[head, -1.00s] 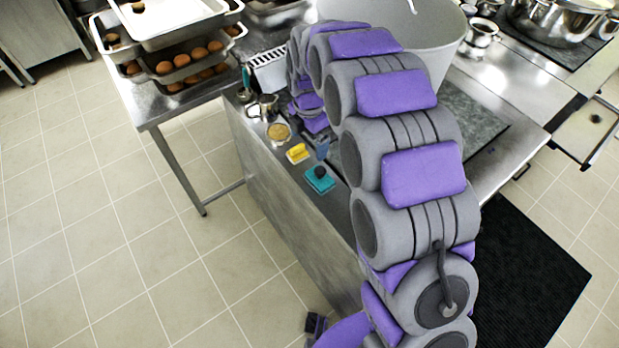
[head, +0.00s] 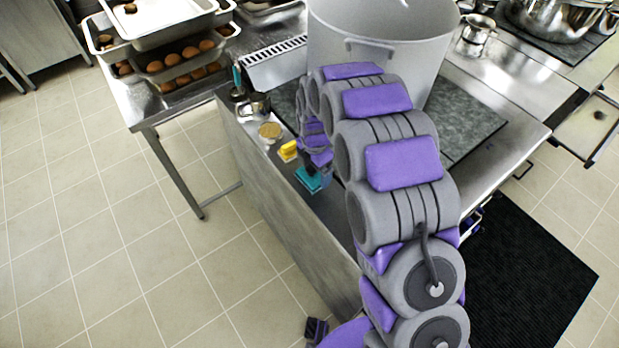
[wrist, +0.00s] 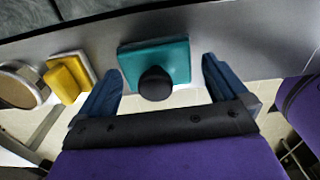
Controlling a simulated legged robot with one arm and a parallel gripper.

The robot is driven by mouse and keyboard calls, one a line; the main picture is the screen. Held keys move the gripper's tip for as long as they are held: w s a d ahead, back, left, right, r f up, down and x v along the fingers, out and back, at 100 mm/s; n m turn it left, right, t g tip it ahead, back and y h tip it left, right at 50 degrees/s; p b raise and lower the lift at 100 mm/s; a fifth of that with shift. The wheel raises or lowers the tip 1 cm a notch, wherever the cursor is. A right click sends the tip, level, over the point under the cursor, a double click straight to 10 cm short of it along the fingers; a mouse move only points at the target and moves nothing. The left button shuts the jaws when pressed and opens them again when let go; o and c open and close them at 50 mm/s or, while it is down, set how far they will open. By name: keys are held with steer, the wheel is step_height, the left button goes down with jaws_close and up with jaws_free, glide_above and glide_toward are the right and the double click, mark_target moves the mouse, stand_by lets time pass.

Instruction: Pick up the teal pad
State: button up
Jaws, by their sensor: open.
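The teal pad (head: 308,180) lies flat near the front edge of the steel counter, with a round black knob on top. In the wrist view the teal pad (wrist: 172,52) and its black knob (wrist: 156,83) show between the two blue fingers. My gripper (wrist: 163,85) is open, one finger to each side of the pad, and nothing is held. I cannot tell how high the fingertips are above the counter. In the head view my gripper (head: 312,171) is at the pad and partly covers it.
A yellow sponge (head: 288,150) on a pale base and a round tan-filled container (head: 270,131) sit left of the pad. A metal jug (head: 255,105) is behind them. A large pot (head: 385,50) stands further back. The counter (head: 290,215) ends close in front of the pad.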

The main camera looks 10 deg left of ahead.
steer(key=shift+d, duration=0.65)
steer(key=a, duration=0.2)
steer(key=shift+a+f, duration=0.3)
steer(key=shift+a, duration=0.1)
steer(key=c, duration=0.3)
steer(key=shift+s+a, duration=0.15)
steer(key=shift+a, duration=0.1)
steer(key=shift+c, duration=0.9)
steer(key=shift+f, duration=0.1)
steer(key=shift+c, duration=0.7)
steer(key=shift+d, duration=1.15)
steer(key=c, duration=0.6)
steer(key=shift+a, duration=0.45)
steer(key=c, duration=0.5)
